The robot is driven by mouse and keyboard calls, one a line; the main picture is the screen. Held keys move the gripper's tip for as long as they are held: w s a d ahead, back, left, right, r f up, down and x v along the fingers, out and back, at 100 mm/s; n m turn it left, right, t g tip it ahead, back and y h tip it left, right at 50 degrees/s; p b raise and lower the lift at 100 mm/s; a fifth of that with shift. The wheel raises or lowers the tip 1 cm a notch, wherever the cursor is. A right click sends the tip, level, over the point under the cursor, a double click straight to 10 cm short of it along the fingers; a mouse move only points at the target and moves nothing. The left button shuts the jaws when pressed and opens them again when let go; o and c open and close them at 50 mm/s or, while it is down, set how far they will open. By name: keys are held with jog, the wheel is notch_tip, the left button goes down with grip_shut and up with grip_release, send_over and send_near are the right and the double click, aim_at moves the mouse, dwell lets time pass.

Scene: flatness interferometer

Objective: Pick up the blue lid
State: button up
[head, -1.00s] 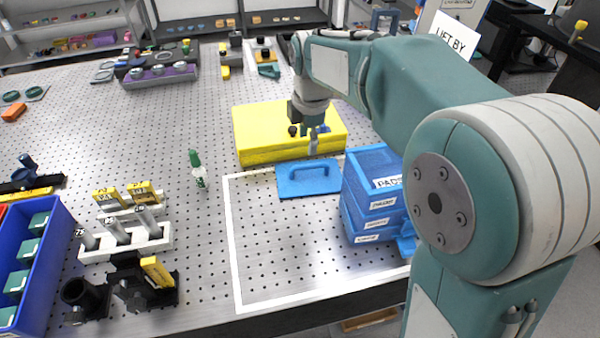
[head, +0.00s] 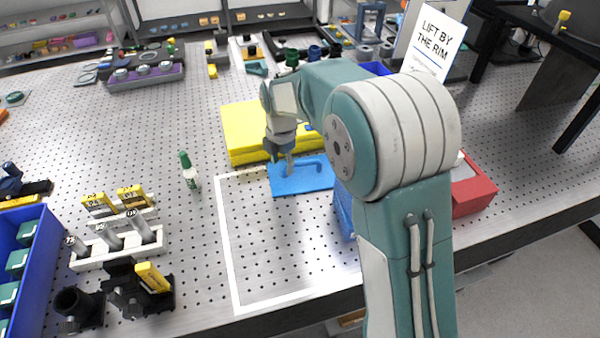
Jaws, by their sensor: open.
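The blue lid (head: 290,187) lies flat on the perforated table, a flat blue plate with a raised bar handle (head: 311,162) on top. My gripper (head: 284,165) points down at the lid's left part, near the left end of the handle. It is open and holds nothing. I cannot tell whether its fingertips touch the lid. My arm hides part of the area to the lid's right.
A yellow block (head: 240,130) lies just behind the lid. A blue box (head: 343,212) is mostly hidden behind my arm. A red bin (head: 474,187) is to the right. The white-outlined area in front is clear.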

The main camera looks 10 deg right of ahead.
jog(key=shift+d+f, duration=0.25)
jog(key=shift+f, duration=1)
jog(key=shift+a, duration=0.1)
grip_shut()
jog(key=shift+r, duration=0.1)
